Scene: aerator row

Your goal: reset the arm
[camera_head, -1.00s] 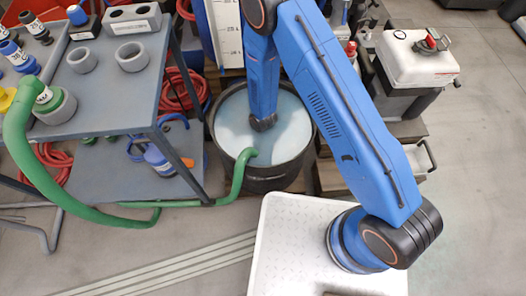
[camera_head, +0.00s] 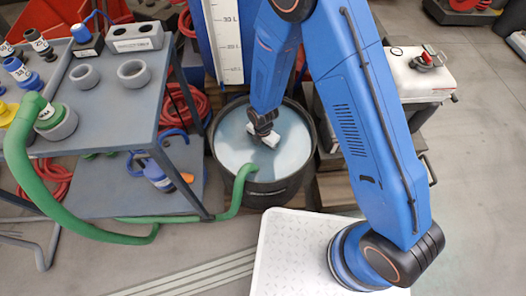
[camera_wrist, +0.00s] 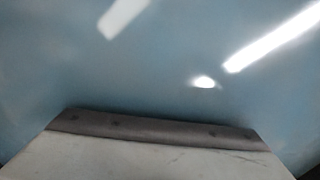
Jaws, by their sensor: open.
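My blue arm reaches over a round dark tub (camera_head: 318,160) filled with pale blue water (camera_head: 237,147). My gripper (camera_head: 268,138) is small and dark at the arm's lower end, above or close to the water. It is open, and I see nothing held in it. I cannot tell its exact height over the water. In the wrist view, the blue water surface (camera_wrist: 160,70) with bright reflections fills most of the picture. A pale plate with a dark grey edge (camera_wrist: 160,132) lies across the bottom, and I cannot tell what it is.
A grey table (camera_head: 103,103) with hose couplings and grey rings stands left. A green hose (camera_head: 50,205) runs from it into the tub. A white canister (camera_head: 415,75) stands right. A tall white level scale (camera_head: 225,40) rises behind the tub. Open floor lies at right.

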